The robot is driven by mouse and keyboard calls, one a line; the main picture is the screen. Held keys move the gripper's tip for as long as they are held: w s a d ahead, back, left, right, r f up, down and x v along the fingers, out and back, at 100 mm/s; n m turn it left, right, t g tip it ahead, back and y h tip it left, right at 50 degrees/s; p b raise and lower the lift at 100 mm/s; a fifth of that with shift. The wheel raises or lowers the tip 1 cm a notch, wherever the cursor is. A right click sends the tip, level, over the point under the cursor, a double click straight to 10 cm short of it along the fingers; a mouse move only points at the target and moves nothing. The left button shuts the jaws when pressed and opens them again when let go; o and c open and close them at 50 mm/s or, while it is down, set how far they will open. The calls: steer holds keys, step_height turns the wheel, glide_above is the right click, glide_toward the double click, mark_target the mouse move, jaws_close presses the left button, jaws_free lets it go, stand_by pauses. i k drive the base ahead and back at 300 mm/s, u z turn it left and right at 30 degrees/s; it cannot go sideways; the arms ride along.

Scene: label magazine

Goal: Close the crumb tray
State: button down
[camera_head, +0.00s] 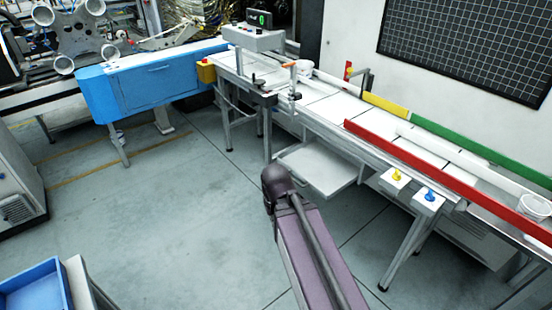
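The crumb tray appears to be the pale grey, shallow tray (318,168) under the white conveyor bench in the middle of the head view. It sticks out from beneath the bench towards the open floor, so it stands open. Its back part is hidden under the bench. My dark purple arm link rises from the bottom of the picture, and its rounded dark joint is just left of and below the tray in the picture. My gripper is not visible. I cannot tell whether any part of my arm touches the tray.
The conveyor bench (330,105) has a red side rail (430,172) and legs near the tray. Two small boxes with yellow and blue knobs (428,197) hang right of the tray. A blue cabinet (150,85) stands left. A blue bin (38,292) is lower left. Floor between is clear.

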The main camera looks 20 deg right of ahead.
mark_target(327, 170)
steer(key=z, duration=0.4)
steer(key=i, duration=1)
steer(key=z, duration=0.05)
